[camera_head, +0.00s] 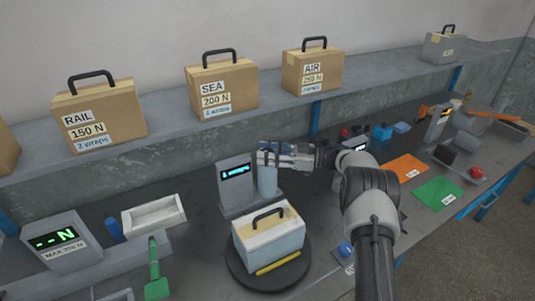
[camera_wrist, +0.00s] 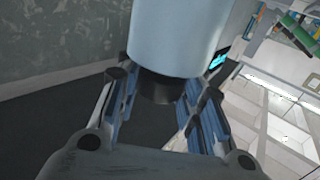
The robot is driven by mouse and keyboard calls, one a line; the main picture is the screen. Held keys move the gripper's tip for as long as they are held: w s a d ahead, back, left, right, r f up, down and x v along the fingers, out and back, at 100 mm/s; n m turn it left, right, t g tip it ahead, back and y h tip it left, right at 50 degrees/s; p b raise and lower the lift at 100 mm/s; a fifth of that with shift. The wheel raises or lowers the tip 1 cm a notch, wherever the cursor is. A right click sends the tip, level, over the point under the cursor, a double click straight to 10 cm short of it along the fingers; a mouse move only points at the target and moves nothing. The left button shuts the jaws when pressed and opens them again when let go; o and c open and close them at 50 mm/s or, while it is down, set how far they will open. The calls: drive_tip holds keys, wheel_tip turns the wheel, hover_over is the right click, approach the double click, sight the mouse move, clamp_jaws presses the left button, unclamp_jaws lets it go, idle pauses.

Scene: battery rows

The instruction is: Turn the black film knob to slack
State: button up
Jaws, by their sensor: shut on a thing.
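The black film knob (camera_wrist: 158,88) shows in the wrist view as a short dark cylinder at the end of the pale blue film roll (camera_wrist: 178,35). My gripper (camera_wrist: 155,97) has its two fingers on either side of the knob, shut on it. In the head view, my gripper (camera_head: 266,158) reaches in from the right at the top of the film roll (camera_head: 267,182), and its fingers hide the knob. The roll stands upright beside a grey post with a lit cyan display (camera_head: 236,170). The knob's turn setting cannot be read.
A pale box with a black handle (camera_head: 270,237) sits on a dark round turntable (camera_head: 236,276) in front of the roll, with a yellow strip beside it. A scale (camera_head: 62,240) and white tray (camera_head: 153,215) stand left. Orange (camera_head: 405,167) and green (camera_head: 438,193) mats lie right.

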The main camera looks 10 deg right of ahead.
sight(267, 151)
drive_tip(key=shift+a+n+g+y, duration=0.1)
drive_tip(key=shift+n+g+y, duration=0.2)
drive_tip(key=shift+n+g, duration=0.55)
drive_tip(key=o, duration=1.1)
wheel_tip(267, 151, up, 10)
drive_tip(key=shift+r, duration=0.1)
idle(0.3)
